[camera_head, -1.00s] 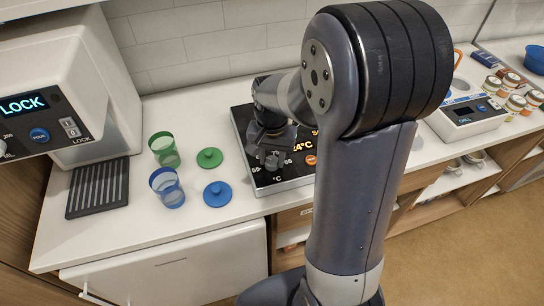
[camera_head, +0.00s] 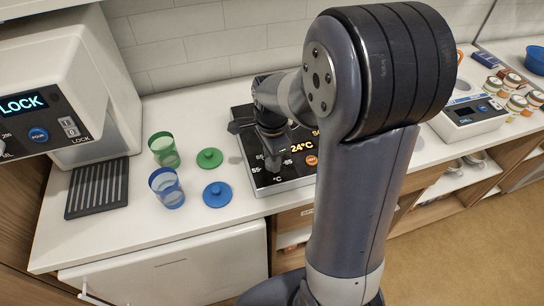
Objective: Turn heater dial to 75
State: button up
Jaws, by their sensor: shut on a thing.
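The heater (camera_head: 250,151) is a black panel with a light front edge, set on the white counter in the middle of the view. Its orange display reads 24°C, and white scale numbers, among them 55 and 65, show near the front. My gripper (camera_head: 272,160) is over the left part of the panel, pointing down, and is shut on the heater dial. The dial itself is hidden beneath the gripper, so its setting cannot be read. My arm covers the right part of the heater.
A green cup (camera_head: 164,150) and a blue cup (camera_head: 167,188) stand left of the heater, with a green lid (camera_head: 209,158) and a blue lid (camera_head: 217,194) between. A white dispenser marked LOCK (camera_head: 50,122) is at far left. A white device (camera_head: 468,120) and several jars (camera_head: 515,103) are at right.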

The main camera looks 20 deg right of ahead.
jog(key=shift+m, duration=2)
jog(key=o, duration=1)
notch_tip(320, 180, up, 11)
jog(key=shift+f, duration=0.2)
notch_tip(320, 180, down, 11)
jog(key=shift+r, duration=0.2)
